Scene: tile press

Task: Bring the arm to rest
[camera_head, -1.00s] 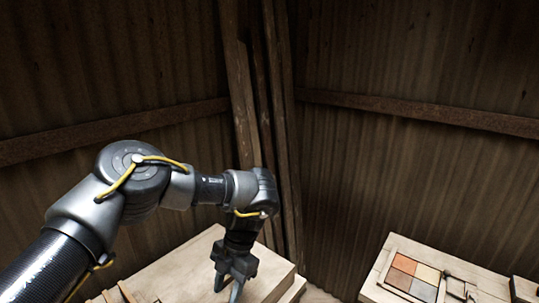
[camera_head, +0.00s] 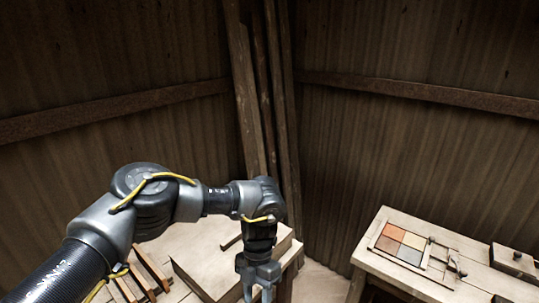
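My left arm comes in from the left and bends downward at the wrist. My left gripper (camera_head: 258,287) points down over the right part of the wooden table (camera_head: 205,270). Its fingers run to the bottom edge of the picture, so their tips and anything between them are cut off. My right gripper is not in view. A tile frame (camera_head: 400,244) with coloured tiles, orange, beige and grey, lies on the bench (camera_head: 385,217) at the right, well apart from my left gripper.
Wooden slats (camera_head: 150,268) stand on the left table. A small latch-like fitting (camera_head: 455,264) is beside the tile frame, and a wooden block with a knob (camera_head: 515,260) is at the far right. Corrugated walls close the corner behind. A gap separates table and bench.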

